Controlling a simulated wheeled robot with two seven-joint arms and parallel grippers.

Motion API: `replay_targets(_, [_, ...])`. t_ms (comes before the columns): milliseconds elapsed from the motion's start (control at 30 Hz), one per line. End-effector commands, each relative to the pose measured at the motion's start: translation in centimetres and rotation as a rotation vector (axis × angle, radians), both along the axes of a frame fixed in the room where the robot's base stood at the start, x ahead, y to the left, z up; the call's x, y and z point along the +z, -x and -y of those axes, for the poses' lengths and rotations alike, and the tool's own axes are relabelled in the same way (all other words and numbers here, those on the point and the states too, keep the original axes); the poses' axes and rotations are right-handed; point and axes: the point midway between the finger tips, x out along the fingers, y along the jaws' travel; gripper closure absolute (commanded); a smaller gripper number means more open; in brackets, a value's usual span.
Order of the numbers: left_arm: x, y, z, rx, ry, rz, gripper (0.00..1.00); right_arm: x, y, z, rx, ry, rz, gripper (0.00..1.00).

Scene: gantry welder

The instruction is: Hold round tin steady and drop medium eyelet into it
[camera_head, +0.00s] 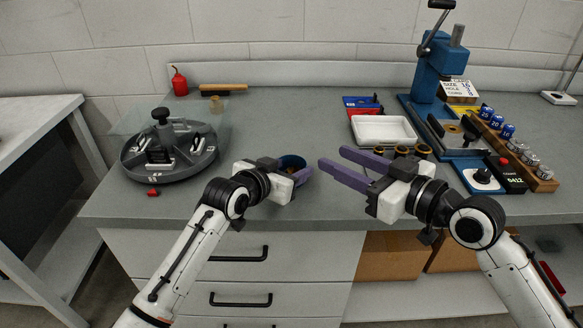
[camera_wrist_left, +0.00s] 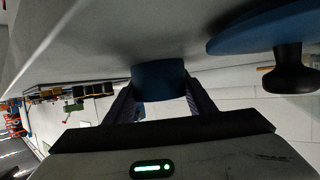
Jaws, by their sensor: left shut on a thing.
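The round tin (camera_head: 292,160) is dark blue and stands on the grey bench, left of centre. My left gripper (camera_head: 289,171) is shut on it; in the left wrist view the tin (camera_wrist_left: 158,80) sits between the two fingers. Something brownish shows inside the tin, too small to tell. My right gripper (camera_head: 332,158) is open, its purple fingers pointing left toward the tin, with nothing visible between them. Gold ring-shaped eyelets, a left one (camera_head: 378,151), a middle one (camera_head: 401,151) and a right one (camera_head: 423,150), stand just behind the right gripper, partly hidden by it.
A white tray (camera_head: 383,141) lies behind the eyelets. A blue press (camera_head: 436,75) and a rack of blue and silver cans (camera_head: 543,178) stand at right. A round grey carousel (camera_head: 203,163) is at left, with a red bottle (camera_head: 179,82) behind. The bench between carousel and tray is mostly clear.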

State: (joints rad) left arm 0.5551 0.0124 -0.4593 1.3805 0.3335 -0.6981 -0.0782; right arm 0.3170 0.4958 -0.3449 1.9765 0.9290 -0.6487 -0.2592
Motion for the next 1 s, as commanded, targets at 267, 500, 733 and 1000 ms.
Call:
replay_targets(267, [0.0,0.0,0.0,0.000,0.000,0.000,0.49,0.0,0.1,0.1,0.000,-0.001,-0.001,0.62])
replay_targets(500, [0.0,0.0,0.0,0.000,0.000,0.000,0.28,0.0,0.0,0.1,0.000,0.000,0.000,0.62])
replay_targets(733, [0.1,0.2,-0.1,0.000,0.000,0.000,0.28,0.0,0.0,0.1,0.000,0.000,0.000,0.62])
replay_targets(1000, [1.3,2.9,-1.8,0.001,-0.001,0.002,0.28,0.0,0.0,0.0,0.000,0.000,0.000,0.62])
